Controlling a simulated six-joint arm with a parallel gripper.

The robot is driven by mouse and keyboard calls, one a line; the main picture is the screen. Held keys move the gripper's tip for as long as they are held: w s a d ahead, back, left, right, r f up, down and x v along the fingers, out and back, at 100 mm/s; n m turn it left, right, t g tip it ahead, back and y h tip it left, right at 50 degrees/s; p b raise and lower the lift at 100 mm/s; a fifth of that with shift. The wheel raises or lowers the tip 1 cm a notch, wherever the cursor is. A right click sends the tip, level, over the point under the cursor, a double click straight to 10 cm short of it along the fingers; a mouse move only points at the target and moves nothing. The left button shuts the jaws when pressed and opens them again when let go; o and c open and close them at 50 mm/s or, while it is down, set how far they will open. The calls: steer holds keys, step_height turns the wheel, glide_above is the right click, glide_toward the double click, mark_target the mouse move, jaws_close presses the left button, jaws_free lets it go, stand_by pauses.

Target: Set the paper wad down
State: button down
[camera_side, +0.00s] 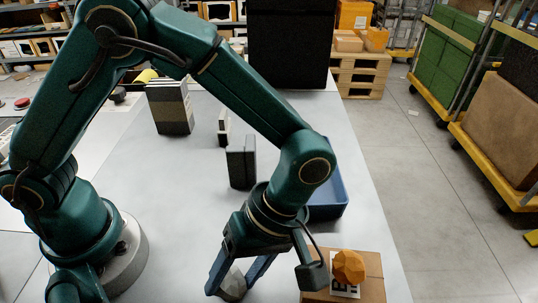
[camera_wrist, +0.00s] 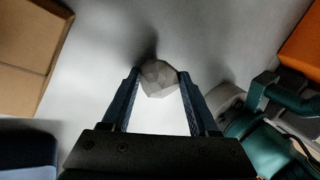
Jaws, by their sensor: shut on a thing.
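The paper wad (camera_side: 233,285) is a pale grey, faceted ball near the bottom edge of the side view. My gripper (camera_side: 231,288) points down with its blue fingers on either side of the wad, shut on it. In the wrist view the wad (camera_wrist: 158,77) sits between the fingertips of my gripper (camera_wrist: 158,82). The grey table (camera_side: 190,215) is below it, with a shadow beside the wad. I cannot tell whether the wad touches the table.
A cardboard box (camera_side: 371,286) with an orange faceted lump (camera_side: 348,266) on it stands right of my gripper. A blue tray (camera_side: 330,196) is behind, partly hidden by my arm. A dark upright block (camera_side: 241,163) stands farther back. The table left of the wad looks clear.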

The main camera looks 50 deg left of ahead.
steer(key=shift+c, duration=0.8)
jaws_free()
steer(key=shift+f, duration=0.1)
steer(key=w+a+r+m+t+h, duration=0.1)
steer(key=w+r, duration=0.2)
steer(key=r, duration=0.4)
steer(key=w+a+r+m+t, duration=0.1)
steer(key=w+r, duration=0.2)
steer(key=r, duration=0.4)
steer(key=s+a+m+t+h, duration=0.1)
steer(key=s+a+m+t, duration=0.2)
steer(key=a+m+t, duration=0.5)
steer(key=shift+s+a+m, duration=0.35)
steer(key=shift+a+m, duration=1.45)
steer(key=shift+a, duration=0.75)
